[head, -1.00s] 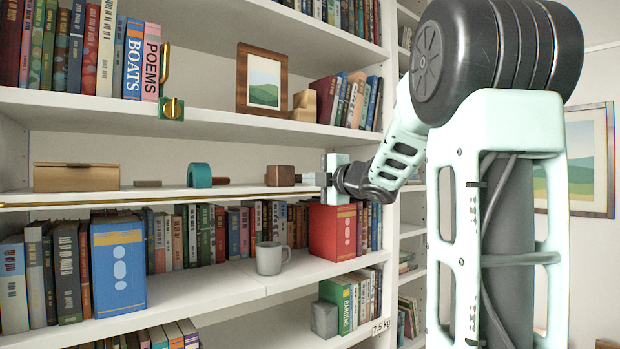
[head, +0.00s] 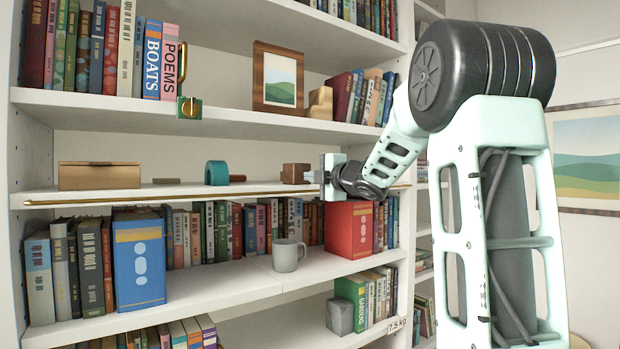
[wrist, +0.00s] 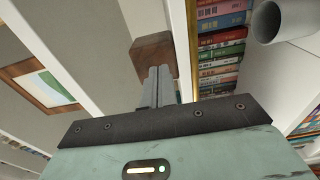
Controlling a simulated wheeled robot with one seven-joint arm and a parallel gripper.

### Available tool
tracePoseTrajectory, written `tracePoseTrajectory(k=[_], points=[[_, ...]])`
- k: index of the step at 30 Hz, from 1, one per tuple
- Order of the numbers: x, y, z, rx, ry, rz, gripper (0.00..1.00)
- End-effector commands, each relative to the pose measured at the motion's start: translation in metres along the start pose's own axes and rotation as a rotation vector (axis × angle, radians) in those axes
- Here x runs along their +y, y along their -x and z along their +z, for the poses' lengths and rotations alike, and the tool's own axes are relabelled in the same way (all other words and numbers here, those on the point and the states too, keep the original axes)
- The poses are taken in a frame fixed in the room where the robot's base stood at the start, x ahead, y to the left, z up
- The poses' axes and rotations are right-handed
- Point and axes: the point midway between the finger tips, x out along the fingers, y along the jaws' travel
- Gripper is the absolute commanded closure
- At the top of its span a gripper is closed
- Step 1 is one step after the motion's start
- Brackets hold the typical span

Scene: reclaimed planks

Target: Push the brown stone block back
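The brown stone block (head: 295,173) stands on the middle shelf (head: 240,188), toward its right end. In the wrist view the block (wrist: 152,52) is just beyond my fingertips. My gripper (head: 314,177) is at the right of the block in the head view, level with it, above the shelf's front edge. In the wrist view my gripper (wrist: 158,72) has its two fingers side by side, with nothing between them. The fingertips overlap the block's near edge in that view; I cannot tell whether they touch it.
A brass rail (head: 120,200) runs along the shelf's front edge. Below stand a grey mug (head: 288,255) and a red box (head: 348,229).

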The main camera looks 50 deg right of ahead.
Motion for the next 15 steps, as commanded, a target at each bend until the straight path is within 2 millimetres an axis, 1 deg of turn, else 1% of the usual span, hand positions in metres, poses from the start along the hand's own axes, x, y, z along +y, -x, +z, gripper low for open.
tracePoseTrajectory(k=[15], points=[[0.000,-0.012,0.000,0.001,0.000,0.000,1.00]])
